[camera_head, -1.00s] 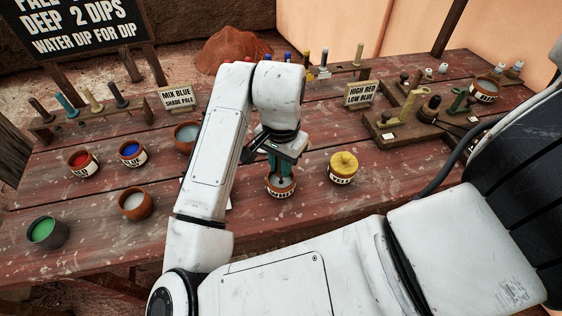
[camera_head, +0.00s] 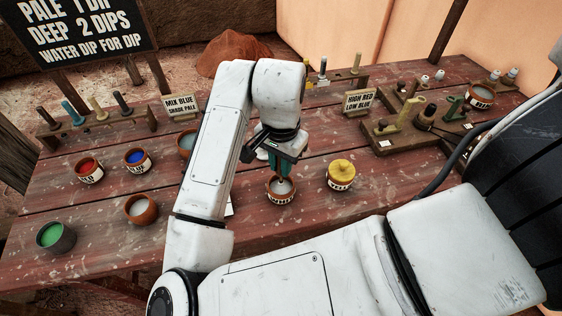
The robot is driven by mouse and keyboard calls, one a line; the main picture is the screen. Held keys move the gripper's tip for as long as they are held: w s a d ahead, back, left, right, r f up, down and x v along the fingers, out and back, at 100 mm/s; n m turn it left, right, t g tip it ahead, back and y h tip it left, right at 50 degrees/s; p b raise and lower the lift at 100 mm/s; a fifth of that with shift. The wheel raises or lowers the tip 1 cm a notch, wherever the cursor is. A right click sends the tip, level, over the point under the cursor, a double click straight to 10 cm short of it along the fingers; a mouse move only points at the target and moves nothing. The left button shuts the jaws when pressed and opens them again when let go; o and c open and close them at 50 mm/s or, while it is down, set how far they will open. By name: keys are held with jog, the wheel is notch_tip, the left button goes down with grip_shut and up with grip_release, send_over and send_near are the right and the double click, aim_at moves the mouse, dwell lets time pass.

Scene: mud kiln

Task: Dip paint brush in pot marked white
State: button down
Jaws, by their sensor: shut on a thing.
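A small terracotta pot (camera_head: 281,196) with pale white contents stands near the middle of the table. Its label is too small to read surely. My gripper (camera_head: 283,152) is directly above it, shut on a paint brush (camera_head: 283,166) with a teal handle. The brush points down at the pot's mouth. I cannot tell whether its tip touches the paint. My arm hides part of the table to the left.
A red pot (camera_head: 89,170), a blue pot (camera_head: 137,160), a pale-filled pot (camera_head: 141,208) and a dark green-filled pot (camera_head: 56,238) stand left. A wooden rack (camera_head: 95,128) and stamps are behind.

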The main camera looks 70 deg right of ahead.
jog(key=shift+r+p, duration=1.4)
jog(key=shift+r, duration=0.4)
jog(key=shift+s, duration=0.1)
